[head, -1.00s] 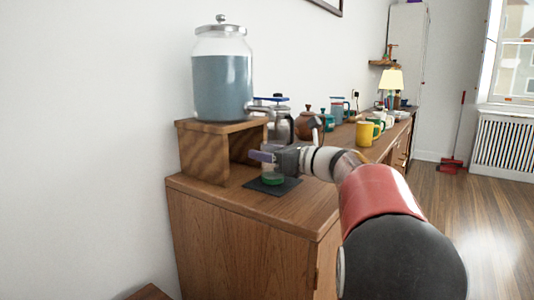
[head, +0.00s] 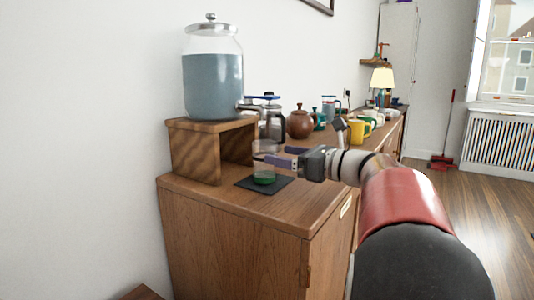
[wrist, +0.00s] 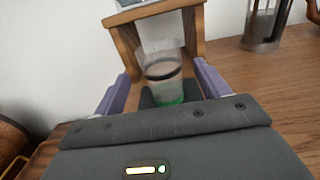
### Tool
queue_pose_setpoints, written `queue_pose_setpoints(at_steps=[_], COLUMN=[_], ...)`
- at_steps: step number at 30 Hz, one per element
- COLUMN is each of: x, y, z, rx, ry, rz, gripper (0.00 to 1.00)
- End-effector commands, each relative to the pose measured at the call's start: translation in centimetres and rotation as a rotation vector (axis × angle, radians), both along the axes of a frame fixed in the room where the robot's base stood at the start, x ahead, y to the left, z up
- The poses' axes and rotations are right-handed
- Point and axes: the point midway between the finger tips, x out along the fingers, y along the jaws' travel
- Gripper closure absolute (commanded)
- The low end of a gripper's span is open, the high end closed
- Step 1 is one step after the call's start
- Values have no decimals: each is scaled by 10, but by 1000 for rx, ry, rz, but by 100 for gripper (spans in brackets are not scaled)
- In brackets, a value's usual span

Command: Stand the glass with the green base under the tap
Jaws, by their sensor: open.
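The clear glass with the green base (head: 264,172) stands upright on a dark square mat (head: 281,187) on the wooden cabinet. The tap (head: 250,107) of the large water jar (head: 212,85) is above the glass in the head view; exact alignment is hard to judge. My gripper (head: 276,155) is open, just right of the glass. In the wrist view the glass (wrist: 162,80) shows between the two spread purple fingers (wrist: 163,69), with gaps on both sides.
The jar stands on a wooden stand (head: 190,150) behind the mat. A coffee press (head: 271,122), a brown teapot (head: 299,124) and a yellow mug (head: 356,132) stand farther along the cabinet. The cabinet's front corner is bare.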

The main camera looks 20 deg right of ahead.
Motion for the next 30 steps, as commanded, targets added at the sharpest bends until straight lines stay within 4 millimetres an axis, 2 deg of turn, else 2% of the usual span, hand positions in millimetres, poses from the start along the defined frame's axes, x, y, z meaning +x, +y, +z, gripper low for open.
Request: queue_pose_setpoints(at_steps=[3, 9, 30], x=[-18, -33, -35], y=[-13, -22, -23], z=[0, 0, 0], rx=[1, 1, 1], ry=[1, 0, 1], rz=[-3, 0, 0], gripper=[26, 26, 26])
